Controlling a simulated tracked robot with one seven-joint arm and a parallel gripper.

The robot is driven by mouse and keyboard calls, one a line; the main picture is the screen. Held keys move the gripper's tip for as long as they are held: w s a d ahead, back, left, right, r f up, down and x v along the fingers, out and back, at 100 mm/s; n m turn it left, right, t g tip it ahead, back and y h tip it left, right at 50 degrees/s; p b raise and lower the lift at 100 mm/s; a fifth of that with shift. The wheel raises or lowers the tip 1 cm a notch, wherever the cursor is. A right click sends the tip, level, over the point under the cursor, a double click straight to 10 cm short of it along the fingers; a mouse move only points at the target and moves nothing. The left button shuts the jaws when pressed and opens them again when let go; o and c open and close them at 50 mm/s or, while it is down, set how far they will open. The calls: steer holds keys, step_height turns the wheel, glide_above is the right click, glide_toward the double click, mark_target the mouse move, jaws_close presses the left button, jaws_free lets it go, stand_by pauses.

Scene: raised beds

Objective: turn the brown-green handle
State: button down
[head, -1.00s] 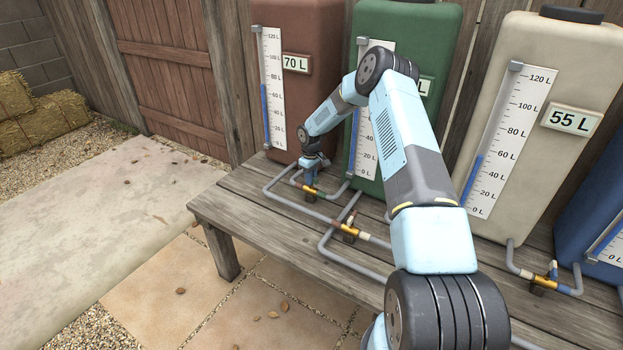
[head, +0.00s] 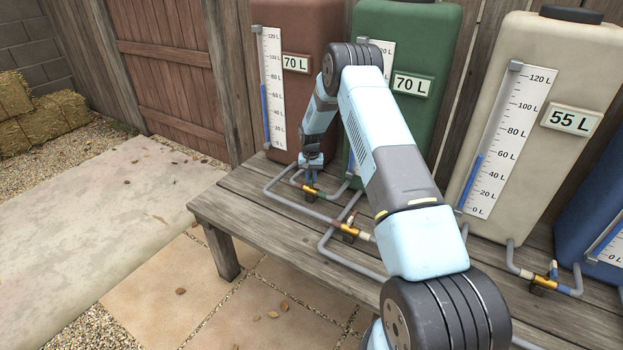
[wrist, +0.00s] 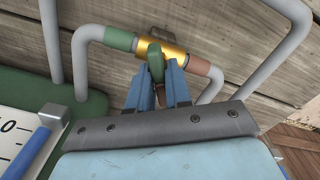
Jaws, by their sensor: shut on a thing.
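The brown-green handle (wrist: 156,64) sits on a brass valve (wrist: 174,51) in the wrist view, between a green pipe sleeve and a brown one. Its green end shows above my fingertips and a bit of brown shows between my fingers. My gripper (wrist: 160,75) is shut on the handle, with one blue finger on each side. In the head view my gripper (head: 311,184) reaches down to the brass valve (head: 312,194) in front of the brown and green tanks. The handle is too small and covered to make out there.
The brown tank (head: 300,110) and green tank (head: 425,50) stand behind the valve on the wooden bench (head: 240,205). Grey pipes (head: 345,262) run around it. A second brass valve (head: 350,230) is close in front. A cream tank (head: 540,90) is to the right.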

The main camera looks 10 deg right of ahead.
mark_target(311, 176)
steer(key=m, duration=0.5)
steer(key=shift+m, duration=0.4)
stand_by(0.3)
steer(key=c, duration=1.1)
jaws_free()
step_height(311, 176, up, 14)
steer(key=shift+f, duration=0.15)
